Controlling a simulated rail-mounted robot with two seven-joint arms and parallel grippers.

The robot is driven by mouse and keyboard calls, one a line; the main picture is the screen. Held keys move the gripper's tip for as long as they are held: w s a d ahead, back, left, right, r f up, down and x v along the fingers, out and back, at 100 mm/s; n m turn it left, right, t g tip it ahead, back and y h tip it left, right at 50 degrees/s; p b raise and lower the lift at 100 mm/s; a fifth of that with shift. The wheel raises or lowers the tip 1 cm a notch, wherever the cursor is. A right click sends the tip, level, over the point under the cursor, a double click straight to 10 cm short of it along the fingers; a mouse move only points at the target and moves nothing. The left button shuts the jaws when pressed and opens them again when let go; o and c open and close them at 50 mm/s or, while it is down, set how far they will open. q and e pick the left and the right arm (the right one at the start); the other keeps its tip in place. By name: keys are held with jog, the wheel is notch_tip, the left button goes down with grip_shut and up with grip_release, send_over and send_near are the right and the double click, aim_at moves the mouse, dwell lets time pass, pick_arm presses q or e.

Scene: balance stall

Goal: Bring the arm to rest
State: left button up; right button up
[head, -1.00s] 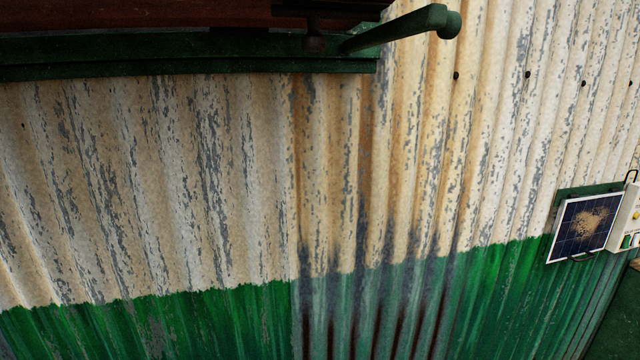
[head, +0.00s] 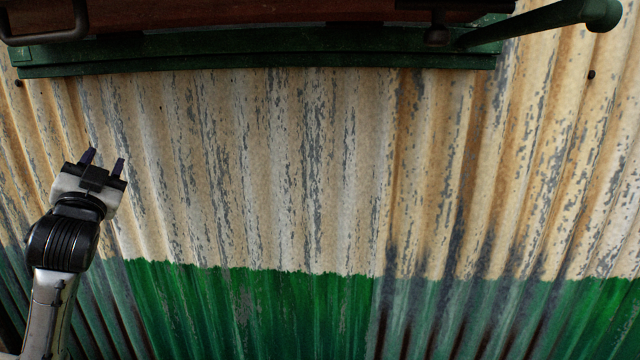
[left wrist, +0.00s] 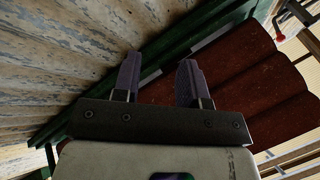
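My left gripper (head: 103,161) shows at the left of the head view, its two fingers pointing up in front of the corrugated wall. It is open, with nothing between the fingers. The left wrist view shows it too (left wrist: 158,68), with the fingers apart and empty. A green rod (head: 540,22) with a rounded end juts out at the top right of the head view, apart from my gripper. My right gripper is not in view.
A dark green ledge (head: 250,56) runs along the top of the head view, with a dark handle (head: 80,18) at its left. The corrugated wall (head: 270,170) is cream with peeling paint above green. The left wrist view shows dark red ridged sheeting (left wrist: 240,80).

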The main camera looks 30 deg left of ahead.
pick_arm(q)
jog(key=w+d+f+g+h+p, duration=0.2)
jog(key=w+d+f+h+p, duration=0.1)
jog(key=d+f, duration=0.3)
jog(key=w+d+f+g+h+p, duration=0.2)
jog(key=w+d+f+h+p, duration=0.15)
jog(key=f, duration=0.35)
jog(key=s+d+f+m+g+h+p, duration=0.1)
jog(key=d+f+h+p, duration=0.1)
jog(key=d+f+p, duration=0.4)
jog(key=s+d+f+m+g+h+p, duration=0.1)
jog(key=s+d+f+m+h+p, duration=0.15)
jog(key=d, duration=0.55)
jog(key=s+d+f+g+h+p, duration=0.35)
jog(key=s+d+p, duration=0.55)
jog(key=d+p, duration=0.35)
jog(key=s+d+r+g+h+p, duration=0.2)
jog(key=s+d+p, duration=0.3)
jog(key=s+p, duration=0.5)
jog(key=shift+s+r+g, duration=0.4)
jog(key=shift+s+g, duration=0.45)
jog(key=shift+s, duration=0.1)
jog(key=shift+d, duration=0.1)
